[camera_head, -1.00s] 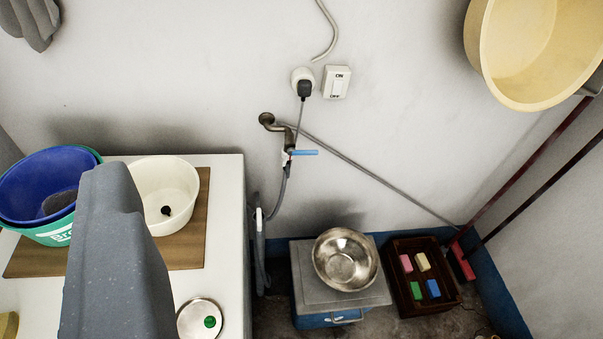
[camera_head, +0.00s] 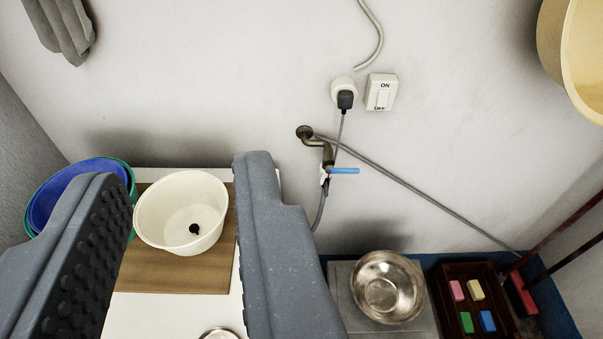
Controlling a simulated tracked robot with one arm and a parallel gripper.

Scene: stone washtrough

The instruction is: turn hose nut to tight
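The tap (camera_head: 327,157) sticks out from the wall right of centre, with a blue lever handle (camera_head: 344,171). A grey hose (camera_head: 320,208) hangs down from its outlet. A small pale fitting (camera_head: 324,177) shows where the hose meets the tap; it is too small to tell whether the nut is loose or tight. My gripper (camera_head: 172,180) is open, its two grey fingers wide apart in the near left of the view. Nothing is held between them. The right finger stands left of the tap, apart from it, and hides the lower part of the hose.
A white bowl (camera_head: 150,222) on a brown board (camera_head: 165,275) shows between the fingers, beside a blue basin (camera_head: 62,190). A steel bowl (camera_head: 375,290) sits on a grey-topped box (camera_head: 340,300). A crate (camera_head: 447,310) stands right. A socket with plug (camera_head: 344,97) is above the tap.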

